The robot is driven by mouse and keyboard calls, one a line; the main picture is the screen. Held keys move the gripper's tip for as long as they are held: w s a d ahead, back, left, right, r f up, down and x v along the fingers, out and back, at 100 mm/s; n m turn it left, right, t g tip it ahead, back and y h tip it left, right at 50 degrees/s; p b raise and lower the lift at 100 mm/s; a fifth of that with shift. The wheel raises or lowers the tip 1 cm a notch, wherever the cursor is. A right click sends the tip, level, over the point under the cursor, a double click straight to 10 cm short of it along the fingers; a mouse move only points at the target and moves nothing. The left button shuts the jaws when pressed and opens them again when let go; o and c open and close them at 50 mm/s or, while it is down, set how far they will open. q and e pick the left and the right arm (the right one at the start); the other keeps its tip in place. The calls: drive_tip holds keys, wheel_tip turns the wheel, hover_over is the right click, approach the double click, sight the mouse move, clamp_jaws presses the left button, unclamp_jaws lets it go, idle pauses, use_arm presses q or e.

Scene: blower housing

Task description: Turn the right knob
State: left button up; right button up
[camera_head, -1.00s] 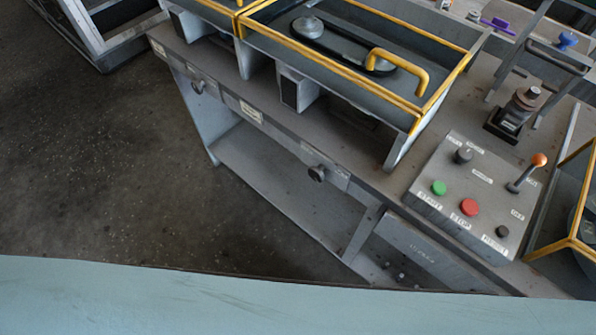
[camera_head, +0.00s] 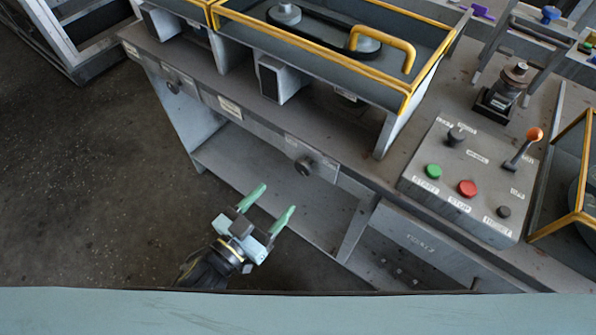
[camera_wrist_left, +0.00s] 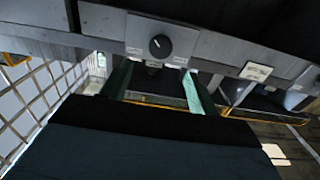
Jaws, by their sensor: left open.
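The right knob (camera_head: 304,165) is a dark round knob on a plate on the bench's front face. A dark knob with a white pointer mark shows up close in the left wrist view (camera_wrist_left: 160,46) and appears to be the same one. The left knob (camera_head: 173,86) sits farther left on the same front face. My left gripper (camera_head: 277,197), with green fingers, is open and empty. It is below and in front of the right knob, apart from it, fingers pointing up toward the bench. In the left wrist view its fingers (camera_wrist_left: 157,72) stand either side below the knob. My right gripper is not in view.
A control panel (camera_head: 470,172) with green and red buttons and an orange-tipped lever lies on the bench top at right. A yellow-edged guard (camera_head: 408,98) stands above the knobs. A lower shelf (camera_head: 255,170) runs under the bench. The floor at left is clear.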

sight(301, 170)
use_arm(q)
drive_tip(key=x, duration=0.8)
drive_tip(key=shift+w+b, duration=0.1)
drive_tip(key=shift+b, duration=0.2)
drive_tip(key=shift+w+d, duration=0.5)
drive_tip(key=shift+w, duration=0.05)
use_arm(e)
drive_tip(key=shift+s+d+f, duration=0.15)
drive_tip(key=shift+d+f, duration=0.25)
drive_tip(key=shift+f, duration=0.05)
use_arm(q)
drive_tip(key=shift+c, duration=0.2)
drive_tip(key=c, duration=0.9)
drive_tip(key=shift+m, duration=0.4)
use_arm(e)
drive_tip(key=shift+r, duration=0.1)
use_arm(q)
drive_tip(key=m, duration=0.2)
drive_tip(key=shift+m, duration=2.2)
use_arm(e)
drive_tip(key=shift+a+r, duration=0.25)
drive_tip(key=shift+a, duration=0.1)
